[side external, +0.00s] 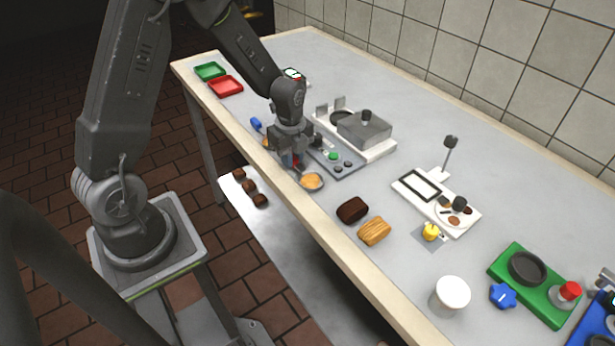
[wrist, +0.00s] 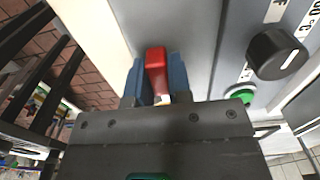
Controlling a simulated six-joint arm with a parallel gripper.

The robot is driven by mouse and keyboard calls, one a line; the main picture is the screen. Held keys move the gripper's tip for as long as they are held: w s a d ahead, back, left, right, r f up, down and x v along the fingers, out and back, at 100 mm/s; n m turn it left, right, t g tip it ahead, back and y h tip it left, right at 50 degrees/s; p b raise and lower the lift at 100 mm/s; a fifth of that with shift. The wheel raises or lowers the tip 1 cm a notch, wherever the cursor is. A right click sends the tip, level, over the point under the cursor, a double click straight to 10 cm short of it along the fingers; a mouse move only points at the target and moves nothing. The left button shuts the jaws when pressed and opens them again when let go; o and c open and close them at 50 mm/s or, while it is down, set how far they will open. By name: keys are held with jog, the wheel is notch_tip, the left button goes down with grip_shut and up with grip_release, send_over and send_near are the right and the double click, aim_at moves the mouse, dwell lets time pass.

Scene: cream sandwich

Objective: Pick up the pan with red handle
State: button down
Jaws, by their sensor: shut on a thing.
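The small pan (side external: 312,182) with yellow-orange contents is near the table's front edge in the side view. Its red handle (wrist: 155,66) stands between the two blue fingers of my gripper (wrist: 157,75) in the wrist view. My gripper (side external: 291,160) is shut on the handle, low over the table, just left of the pan's bowl. The fingers hide most of the handle in the side view. The bowl is not visible in the wrist view. I cannot tell whether the pan touches the table.
A blue handle (side external: 257,124) shows just left of my gripper. A control panel with knobs (side external: 345,164) and a grey-lidded appliance (side external: 365,130) stand close behind. A dark brown block (side external: 352,210) and a tan block (side external: 374,231) lie to the right. The table's front edge is close.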

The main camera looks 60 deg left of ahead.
jog(key=shift+r, duration=0.1)
jog(key=shift+r, duration=0.65)
notch_tip(320, 180, up, 3)
jog(key=s+a+r, duration=0.6)
jog(key=s+a, duration=0.1)
jog(key=a, duration=0.2)
jog(key=w+a, duration=0.2)
jog(key=w, duration=1.1)
jog(key=w+a, duration=0.2)
jog(key=w, duration=1.2)
jog(key=shift+r, duration=0.1)
